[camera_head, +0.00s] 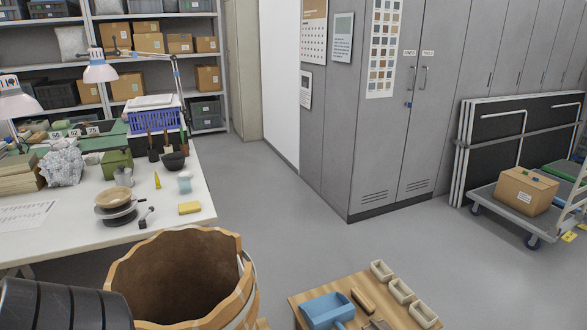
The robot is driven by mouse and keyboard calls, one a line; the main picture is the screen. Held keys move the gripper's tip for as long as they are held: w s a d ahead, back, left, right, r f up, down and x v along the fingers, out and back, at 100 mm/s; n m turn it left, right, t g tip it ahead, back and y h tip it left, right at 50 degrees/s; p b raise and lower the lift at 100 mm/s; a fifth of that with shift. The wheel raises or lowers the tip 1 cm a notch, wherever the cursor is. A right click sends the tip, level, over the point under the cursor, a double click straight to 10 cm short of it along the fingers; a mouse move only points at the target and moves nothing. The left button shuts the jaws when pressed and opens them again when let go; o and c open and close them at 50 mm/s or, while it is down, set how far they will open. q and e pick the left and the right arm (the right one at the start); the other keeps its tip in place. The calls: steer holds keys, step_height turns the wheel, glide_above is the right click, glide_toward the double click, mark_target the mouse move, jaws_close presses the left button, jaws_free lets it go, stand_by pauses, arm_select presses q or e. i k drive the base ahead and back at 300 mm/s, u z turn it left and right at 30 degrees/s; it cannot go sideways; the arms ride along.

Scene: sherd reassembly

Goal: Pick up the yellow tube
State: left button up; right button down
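The yellow tube (157,181) is a small, narrow, pointed yellow shape standing upright on the white worktable at the left. It stands between a dark bowl and a stack of round dishes, and nothing covers it from this view. Neither my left gripper nor my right gripper is in view.
A large wooden tub (240,295) stands in front. A low wooden stand (305,299) holds a blue scoop (327,309).

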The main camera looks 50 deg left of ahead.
mark_target(157, 182)
steer(key=z, duration=0.05)
steer(key=i, duration=4.95)
steer(key=u, duration=3.1)
steer(key=i, duration=2.9)
steer(key=u, duration=1.5)
steer(key=i, duration=1.5)
steer(key=u, duration=0.05)
